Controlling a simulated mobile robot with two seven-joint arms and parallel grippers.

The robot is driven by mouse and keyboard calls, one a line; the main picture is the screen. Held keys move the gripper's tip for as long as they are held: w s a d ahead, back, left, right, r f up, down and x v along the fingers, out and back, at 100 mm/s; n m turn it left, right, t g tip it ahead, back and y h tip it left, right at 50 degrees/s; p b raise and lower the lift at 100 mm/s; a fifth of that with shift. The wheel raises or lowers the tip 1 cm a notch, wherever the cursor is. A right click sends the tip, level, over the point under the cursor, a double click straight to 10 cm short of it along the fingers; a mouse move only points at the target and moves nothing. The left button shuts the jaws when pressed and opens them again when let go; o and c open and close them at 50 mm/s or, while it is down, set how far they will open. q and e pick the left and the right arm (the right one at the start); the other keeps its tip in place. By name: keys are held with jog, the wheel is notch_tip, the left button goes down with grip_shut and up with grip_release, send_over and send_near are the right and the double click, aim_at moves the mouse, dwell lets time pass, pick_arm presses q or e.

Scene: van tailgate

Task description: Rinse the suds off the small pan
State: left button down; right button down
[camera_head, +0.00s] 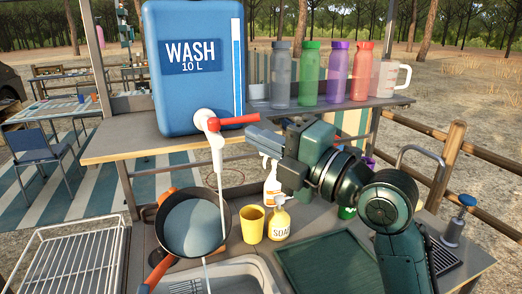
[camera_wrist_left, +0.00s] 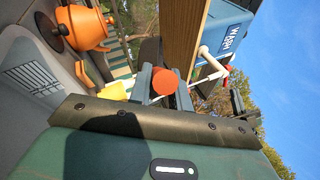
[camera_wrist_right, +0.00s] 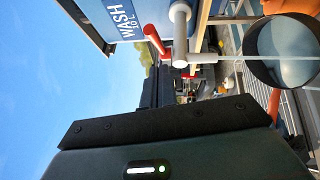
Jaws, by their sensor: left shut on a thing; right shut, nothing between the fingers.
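The small dark pan (camera_head: 190,226) with an orange handle (camera_head: 160,272) is under the white tap (camera_head: 215,145), tilted. Its inside looks smooth blue-grey; I cannot make out separate suds. A thin water stream (camera_head: 222,190) falls from the tap to the pan, and water runs into the sink (camera_head: 240,272). My left gripper (camera_wrist_left: 165,88) is shut on the pan's handle, whose round red-orange end shows between the fingers; it is outside the head view. My right gripper (camera_head: 264,141) is shut and empty, beside the tap's red lever (camera_head: 234,122). The pan also shows in the right wrist view (camera_wrist_right: 283,45).
A blue wash tank (camera_head: 195,90) stands on the shelf, with several bottles (camera_head: 308,75) to its right. A yellow cup (camera_head: 252,225) and soap bottle (camera_head: 280,220) stand behind the sink. A wire rack (camera_head: 70,262) is left, a green tray (camera_head: 325,262) right. An orange pot (camera_wrist_left: 85,27) stands beyond the pan.

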aim_at(235, 121)
pick_arm(q)
jog(key=shift+r+p, duration=0.3)
jog(key=shift+r, duration=0.35)
pick_arm(e)
jog(key=shift+w+r, duration=0.15)
jog(key=shift+w, duration=0.6)
jog(key=shift+w+r, duration=0.15)
jog(key=shift+w, duration=0.55)
pick_arm(q)
jog(key=shift+f, duration=0.1)
jog(key=shift+f+b, duration=0.35)
jog(key=shift+b, duration=0.1)
notch_tip(235, 121, down, 5)
jog(key=b, duration=0.5)
pick_arm(e)
jog(key=shift+w+d+n+g+y, duration=0.2)
jog(key=shift+w+n+g+y, duration=0.1)
jog(key=shift+w, duration=0.35)
jog(key=shift+w+d+n+g+y, duration=0.2)
jog(key=shift+w+g, duration=0.1)
jog(key=shift+w, duration=0.3)
jog(key=shift+r, duration=0.1)
pick_arm(q)
jog(key=shift+f, duration=0.1)
